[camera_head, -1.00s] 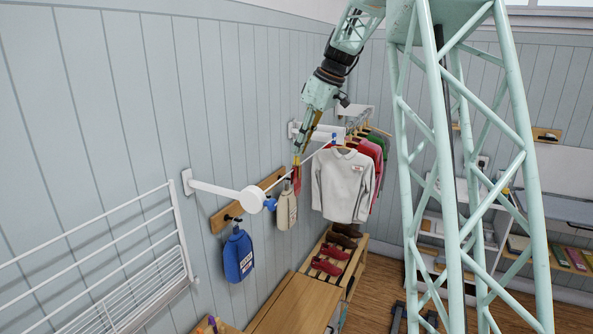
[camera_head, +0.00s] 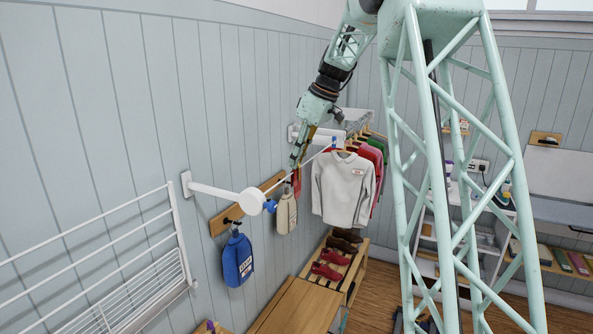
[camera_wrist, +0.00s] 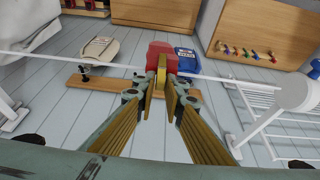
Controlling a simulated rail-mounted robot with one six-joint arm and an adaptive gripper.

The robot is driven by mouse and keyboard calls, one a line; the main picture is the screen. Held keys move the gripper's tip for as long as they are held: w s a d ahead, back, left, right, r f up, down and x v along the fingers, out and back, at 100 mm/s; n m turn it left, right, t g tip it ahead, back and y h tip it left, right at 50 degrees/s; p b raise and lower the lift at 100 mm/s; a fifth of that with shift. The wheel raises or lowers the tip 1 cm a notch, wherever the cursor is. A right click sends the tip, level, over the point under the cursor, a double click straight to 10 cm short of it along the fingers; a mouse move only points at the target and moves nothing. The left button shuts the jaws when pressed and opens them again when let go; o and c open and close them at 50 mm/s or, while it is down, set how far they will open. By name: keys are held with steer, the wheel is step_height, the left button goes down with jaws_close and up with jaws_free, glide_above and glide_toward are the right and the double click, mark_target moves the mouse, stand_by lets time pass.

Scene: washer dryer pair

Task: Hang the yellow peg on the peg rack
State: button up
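The peg rack (camera_head: 266,188) is a wooden board with dark hooks on the wall; it also shows in the wrist view (camera_wrist: 120,85). A blue bag (camera_head: 237,259) and a beige bag (camera_head: 286,213) hang at it. My gripper (camera_head: 296,168) is just in front of the rack's right end. In the wrist view my gripper (camera_wrist: 163,85) has its fingertips close together on a narrow yellow piece (camera_wrist: 161,72) with a red block (camera_wrist: 160,52) beyond it. I cannot tell whether yellow and red are one object. The contact is partly hidden by the fingers.
A white wall arm with a round hub (camera_head: 251,200) carries a thin line passing close to my gripper. A drying rack (camera_head: 140,285) is at left; hanging shirts (camera_head: 343,185) are at right. Several small coloured pegs (camera_wrist: 245,53) sit on a wooden unit in the wrist view.

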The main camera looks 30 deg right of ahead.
jaws_close()
steer(key=shift+r+p, duration=1.9)
steer(key=shift+r, duration=1.55)
stand_by(1.2)
steer(key=shift+d+f, duration=0.1)
stand_by(0.8)
steer(key=s+d+f+m+h+b, duration=0.2)
steer(key=s+d+f+m+b, duration=0.5)
steer(key=s+d, duration=0.5)
steer(key=s+d+f+m+h+b, duration=0.3)
steer(key=s+d+f+m+b, duration=0.5)
steer(key=s+d, duration=0.4)
steer(key=shift+s+d+f+h, duration=0.25)
steer(key=shift+s+f, duration=0.45)
steer(key=shift+s, duration=1)
